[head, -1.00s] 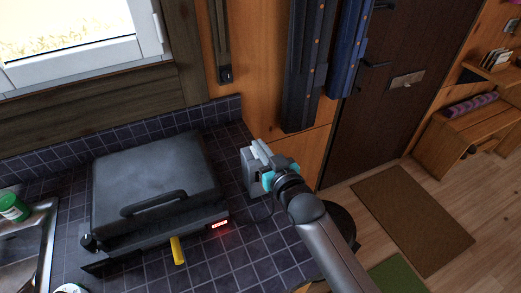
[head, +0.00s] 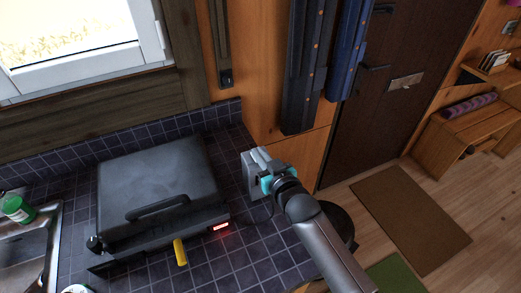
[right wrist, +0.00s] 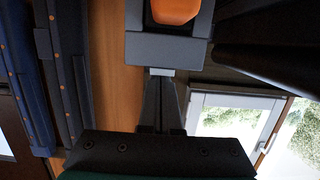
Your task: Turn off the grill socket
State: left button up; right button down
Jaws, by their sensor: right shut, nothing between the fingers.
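The grill (head: 158,180) is a dark, closed contact grill on the tiled counter, with a front handle, a knob at its left and a glowing red light (head: 221,227) at its right front. My right gripper (head: 257,160) is shut and empty to the right of the grill, above the counter's right end. In the right wrist view its closed fingers (right wrist: 160,80) point at a grey housing with an orange part (right wrist: 175,10), which looks like the socket and its switch. The fingertips are at the housing's edge; I cannot tell whether they touch. My left gripper is not in view.
A yellow object (head: 180,252) is at the grill's front. A green container (head: 17,208) stands by the sink (head: 28,250) at left. The wooden wall and dark hanging panels (head: 308,70) rise behind my right gripper.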

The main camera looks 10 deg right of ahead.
jog(key=shift+r, duration=0.1)
jog(key=shift+w+r+p, duration=0.1)
jog(key=shift+r+p, duration=0.55)
jog(key=shift+p, duration=0.1)
notch_tip(320, 180, up, 3)
jog(key=p, duration=0.2)
jog(key=shift+w+p, duration=0.15)
jog(key=shift+p, duration=0.25)
jog(key=r+v, duration=0.1)
jog(key=v, duration=0.8)
jog(key=shift+s, duration=0.25)
